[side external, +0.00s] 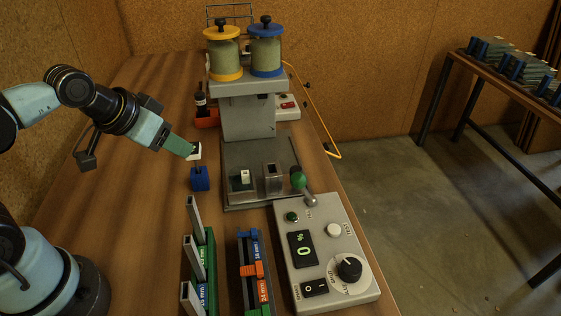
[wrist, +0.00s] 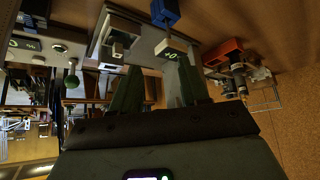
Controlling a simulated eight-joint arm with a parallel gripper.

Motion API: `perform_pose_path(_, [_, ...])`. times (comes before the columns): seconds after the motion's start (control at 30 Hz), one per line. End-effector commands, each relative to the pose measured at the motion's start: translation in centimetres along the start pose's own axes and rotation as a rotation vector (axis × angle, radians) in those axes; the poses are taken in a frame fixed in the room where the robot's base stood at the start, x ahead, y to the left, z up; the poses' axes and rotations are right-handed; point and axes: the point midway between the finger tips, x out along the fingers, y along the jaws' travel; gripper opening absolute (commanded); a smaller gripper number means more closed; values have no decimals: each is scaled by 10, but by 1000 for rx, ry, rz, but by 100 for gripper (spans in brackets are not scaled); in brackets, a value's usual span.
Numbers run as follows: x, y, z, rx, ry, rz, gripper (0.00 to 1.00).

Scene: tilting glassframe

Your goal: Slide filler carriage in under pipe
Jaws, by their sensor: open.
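The filler machine stands mid-table, with a grey base plate (side external: 245,200) at its foot. A low grey block with a white top (side external: 244,177), perhaps the filler carriage, sits on the plate's left; it also shows in the wrist view (wrist: 118,47). A grey upright hollow-looking piece (side external: 272,180) stands beside it. I cannot tell which part is the pipe. My gripper (side external: 190,153) is open, left of the plate and above the table. Its green fingers (wrist: 158,70) are spread around or just behind a white block marked "+0" (wrist: 171,47); contact is unclear.
A blue block (side external: 199,179) stands below my gripper. A green-ball lever (side external: 298,180) rises at the plate's right. In front are a control box (side external: 325,250) reading 0 % and gauge racks (side external: 204,270). An orange bin (side external: 206,118) stands behind.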

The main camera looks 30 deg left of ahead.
Motion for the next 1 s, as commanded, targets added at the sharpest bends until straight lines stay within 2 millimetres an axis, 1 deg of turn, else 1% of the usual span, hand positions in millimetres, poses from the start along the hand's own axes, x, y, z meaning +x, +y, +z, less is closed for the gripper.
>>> perform_pose_path(0.03, [0,3,-1,13,-3,1,36])
perform_pose_path(0.07, [1,5,-2,26,-6,2,32])
perform_pose_path(0.1, [2,10,-4,51,-12,4,26])
perform_pose_path(0.17, [4,20,-7,105,-23,5,16])
perform_pose_path(0.2, [6,30,-10,151,-32,4,10])
perform_pose_path(0.27, [10,46,-15,230,-42,1,1])
perform_pose_path(0.4, [17,90,-23,421,-49,-18,0])
perform_pose_path(0.5, [21,120,-26,534,-38,-37,0])
perform_pose_path(0.63, [23,149,-26,636,-18,-56,0])
perform_pose_path(0.7, [23,159,-26,669,-10,-64,0])
perform_pose_path(0.8, [24,166,-26,691,-2,-70,0])
perform_pose_path(0.87, [26,166,-26,694,-1,-72,0])
perform_pose_path(1.0, [35,166,-26,692,-2,-73,0])
